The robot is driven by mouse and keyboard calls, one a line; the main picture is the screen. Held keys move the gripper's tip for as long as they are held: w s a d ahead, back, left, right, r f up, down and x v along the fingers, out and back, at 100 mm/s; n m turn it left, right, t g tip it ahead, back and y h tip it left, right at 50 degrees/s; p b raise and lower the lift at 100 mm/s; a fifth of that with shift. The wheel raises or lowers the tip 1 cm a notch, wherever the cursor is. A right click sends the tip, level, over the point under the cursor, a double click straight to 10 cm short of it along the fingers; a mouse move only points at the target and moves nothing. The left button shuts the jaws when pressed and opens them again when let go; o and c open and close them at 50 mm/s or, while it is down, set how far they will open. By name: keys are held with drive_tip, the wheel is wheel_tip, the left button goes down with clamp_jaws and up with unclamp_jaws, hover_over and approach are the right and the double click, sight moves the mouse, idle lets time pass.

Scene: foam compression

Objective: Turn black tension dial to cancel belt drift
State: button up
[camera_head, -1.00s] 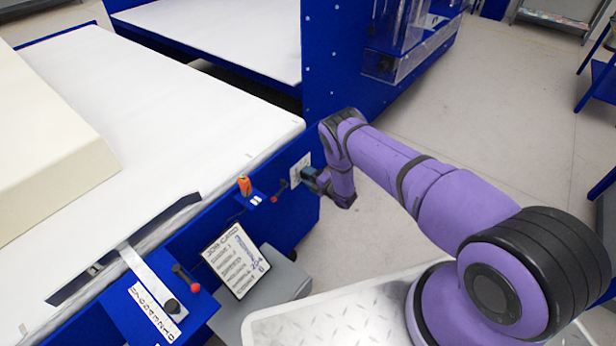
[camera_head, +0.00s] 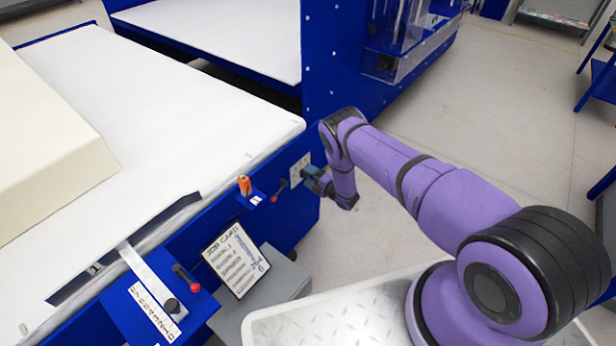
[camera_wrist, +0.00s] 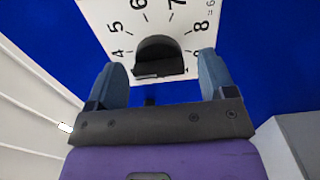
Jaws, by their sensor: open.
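The black tension dial (camera_wrist: 158,56) shows in the wrist view at top centre, on a white plate (camera_wrist: 108,22) with printed numbers, 4 to 8 readable. My gripper (camera_wrist: 164,76) is open, with one blue-grey finger on each side of the dial's lower part. I cannot tell whether the fingers touch it. In the head view my gripper (camera_head: 314,178) is at the conveyor's blue side, by the white plate (camera_head: 299,168). The dial itself is hidden there.
A cream foam block (camera_head: 45,120) lies on the belt. The floor (camera_head: 430,130) to the right is clear.

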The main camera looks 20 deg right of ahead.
drive_tip(key=v, duration=1)
